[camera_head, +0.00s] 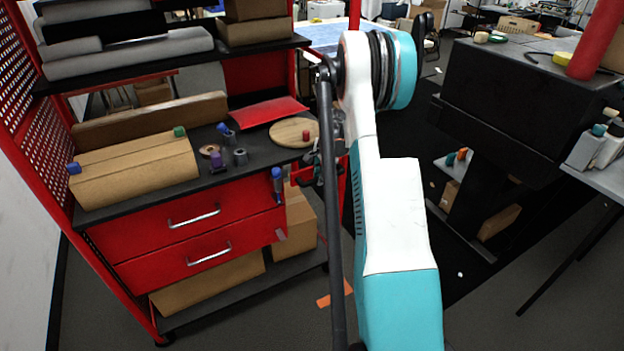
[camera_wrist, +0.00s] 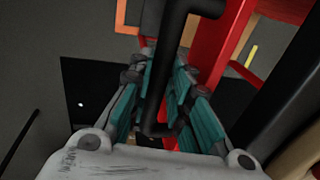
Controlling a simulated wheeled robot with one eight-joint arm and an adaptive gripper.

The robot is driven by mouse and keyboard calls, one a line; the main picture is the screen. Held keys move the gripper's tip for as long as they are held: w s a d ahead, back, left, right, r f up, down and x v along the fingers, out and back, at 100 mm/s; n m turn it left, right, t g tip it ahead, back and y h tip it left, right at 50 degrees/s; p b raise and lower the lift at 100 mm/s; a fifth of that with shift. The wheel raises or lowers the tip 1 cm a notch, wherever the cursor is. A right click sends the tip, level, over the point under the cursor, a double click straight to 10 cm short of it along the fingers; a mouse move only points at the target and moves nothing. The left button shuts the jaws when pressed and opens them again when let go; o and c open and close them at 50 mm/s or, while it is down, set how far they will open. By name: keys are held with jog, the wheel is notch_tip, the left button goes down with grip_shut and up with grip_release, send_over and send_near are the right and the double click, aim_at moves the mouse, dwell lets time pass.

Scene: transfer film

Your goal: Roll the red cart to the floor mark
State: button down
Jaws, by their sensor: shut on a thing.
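The red cart (camera_head: 160,238) stands at the left in the head view, with perforated red sides, black shelves and two drawers with silver handles. Its red frame (camera_wrist: 213,45) also shows in the wrist view. My gripper (camera_wrist: 158,82) has its teal fingers closed around a black bar (camera_wrist: 172,45) beside that frame, which looks like the cart's handle. In the head view my arm hides most of the gripper. An orange mark (camera_head: 323,301) lies on the floor by the cart's lower right corner, partly hidden by my arm. Orange (camera_wrist: 122,18) also shows in the wrist view.
The cart carries boxes, a round wooden board (camera_head: 290,133), a red folder (camera_head: 267,111) and small items. A black floor area (camera_head: 470,282) and a black bench (camera_head: 505,105) are at the right. A grey table (camera_head: 598,180) stands at the right edge. Grey floor shows between.

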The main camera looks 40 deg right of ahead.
jog(key=shift+s+d, duration=0.25)
jog(key=shift+d, duration=0.65)
jog(key=c, duration=1.5)
grip_release()
jog(key=r, duration=0.4)
jog(key=s+r, duration=0.1)
jog(key=r, duration=0.3)
jog(key=s+r, duration=0.1)
jog(key=r, duration=0.2)
jog(key=shift+s+a+r, duration=0.1)
jog(key=shift+a+r, duration=0.25)
jog(key=shift+r, duration=0.05)
